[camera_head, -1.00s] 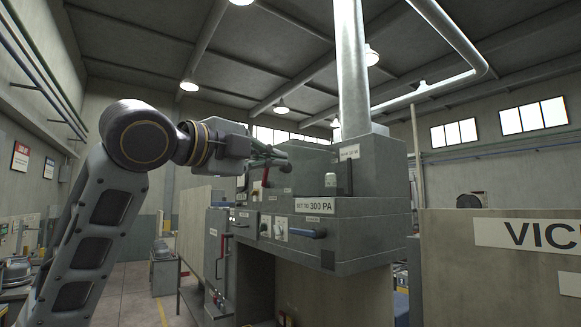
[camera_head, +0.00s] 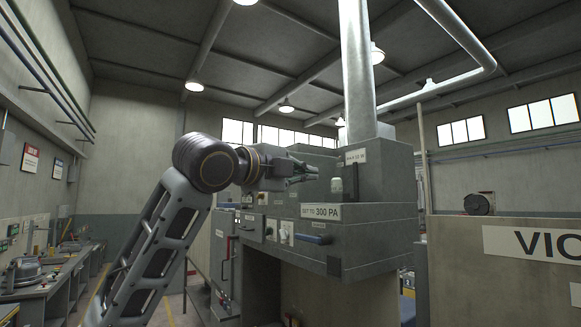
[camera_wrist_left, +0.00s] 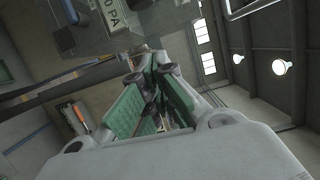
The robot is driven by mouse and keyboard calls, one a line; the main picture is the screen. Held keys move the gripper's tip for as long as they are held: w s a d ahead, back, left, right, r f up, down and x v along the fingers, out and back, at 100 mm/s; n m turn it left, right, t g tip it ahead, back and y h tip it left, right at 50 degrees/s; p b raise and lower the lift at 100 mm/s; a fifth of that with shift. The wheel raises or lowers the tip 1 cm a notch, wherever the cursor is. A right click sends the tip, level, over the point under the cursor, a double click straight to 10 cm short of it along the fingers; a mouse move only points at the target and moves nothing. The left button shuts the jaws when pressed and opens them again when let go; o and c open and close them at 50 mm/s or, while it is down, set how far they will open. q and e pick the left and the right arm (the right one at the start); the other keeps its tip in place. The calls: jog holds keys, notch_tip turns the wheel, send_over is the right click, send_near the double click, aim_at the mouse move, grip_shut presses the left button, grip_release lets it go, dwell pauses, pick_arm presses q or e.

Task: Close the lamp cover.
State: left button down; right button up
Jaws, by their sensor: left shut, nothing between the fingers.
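A small pale lamp-like fitting (camera_head: 337,188) stands on the ledge of the grey cabinet (camera_head: 375,235) in the head view. A dark upright piece (camera_head: 352,180) is right beside it; I cannot tell whether this is the lamp cover or how far open it is. My left gripper (camera_head: 312,173) is shut and empty, pointing right, with its tips just left of the fitting and apparently apart from it. In the left wrist view its green-padded fingers (camera_wrist_left: 155,82) show with nothing between them. My right gripper is not in view.
A blue handle (camera_head: 314,239) and small switches sit on the cabinet front, below a "SET TO 300 PA" label (camera_head: 320,211). A thick metal duct (camera_head: 357,70) rises from the cabinet. A signed panel (camera_head: 500,255) stands at right, a workbench (camera_head: 45,280) at left.

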pick_arm(q)
jog(key=shift+w+a+p, duration=0.2)
jog(key=shift+w+p, duration=0.15)
jog(key=shift+w, duration=0.45)
jog(key=shift+w+a+p, duration=0.25)
jog(key=shift+w+p, duration=0.05)
jog(key=shift+w, duration=0.45)
jog(key=shift+w+a+p, duration=0.2)
jog(key=shift+w+p, duration=0.15)
jog(key=shift+w, duration=0.45)
jog(key=shift+a, duration=0.2)
jog(key=shift+w+a, duration=0.15)
